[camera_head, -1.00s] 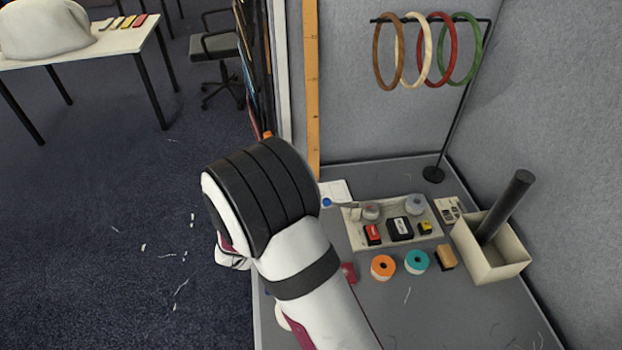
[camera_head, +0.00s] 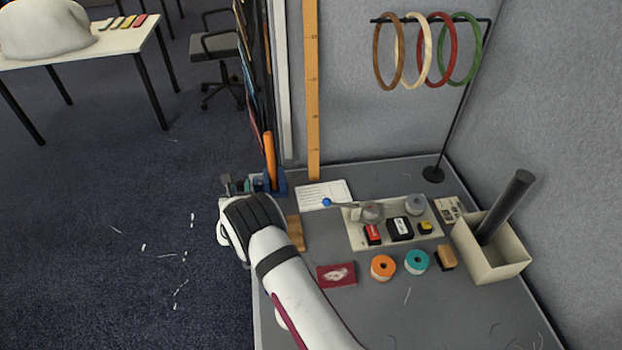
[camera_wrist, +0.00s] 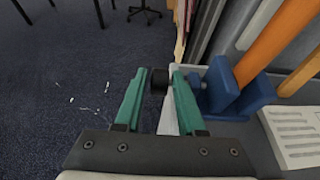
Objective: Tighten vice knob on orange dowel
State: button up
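The blue vice (camera_head: 277,181) sits at the table's left edge, its jaws around the orange dowel (camera_head: 269,158), which stands upright. The vice (camera_wrist: 232,98) and the slanting orange dowel (camera_wrist: 278,40) also show at the right of the wrist view. The black vice knob (camera_wrist: 158,82) lies left of the vice, near its screw end. My gripper (camera_wrist: 160,74) is open, with green fingers on either side of the knob and a visible gap at the left finger. Whether the right finger touches is hard to tell. In the head view my gripper (camera_head: 236,184) is left of the vice, partly hidden by my wrist.
A white card (camera_head: 322,194) lies right of the vice. A wooden block (camera_head: 296,233) and a red box (camera_head: 337,275) are close to my arm. Orange (camera_head: 383,268) and teal (camera_head: 417,261) rolls, a tray (camera_head: 360,237) and a bin (camera_head: 490,263) stand farther right. Open floor lies left.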

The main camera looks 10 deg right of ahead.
jog(key=shift+x, duration=0.9)
jog(key=shift+s+f+t, duration=0.15)
jog(key=shift+s+t, duration=0.05)
jog(key=shift+t, duration=0.4)
jog(key=shift+w+r, duration=0.15)
jog(key=shift+r, duration=0.15)
jog(key=shift+g, duration=0.6)
jog(key=v, duration=1.6)
jog(key=s+d+r+m+g+h, duration=0.1)
jog(key=d+r+m+h, duration=0.3)
jog(key=d, duration=0.4)
jog(key=s+d+r+m+g+h, duration=0.1)
jog(key=d+r+m+h, duration=0.3)
jog(key=d+r+m, duration=0.2)
jog(key=d+m, duration=0.2)
jog(key=d, duration=0.1)
jog(key=shift+s+d+r, duration=0.25)
jog(key=shift+s, duration=0.15)
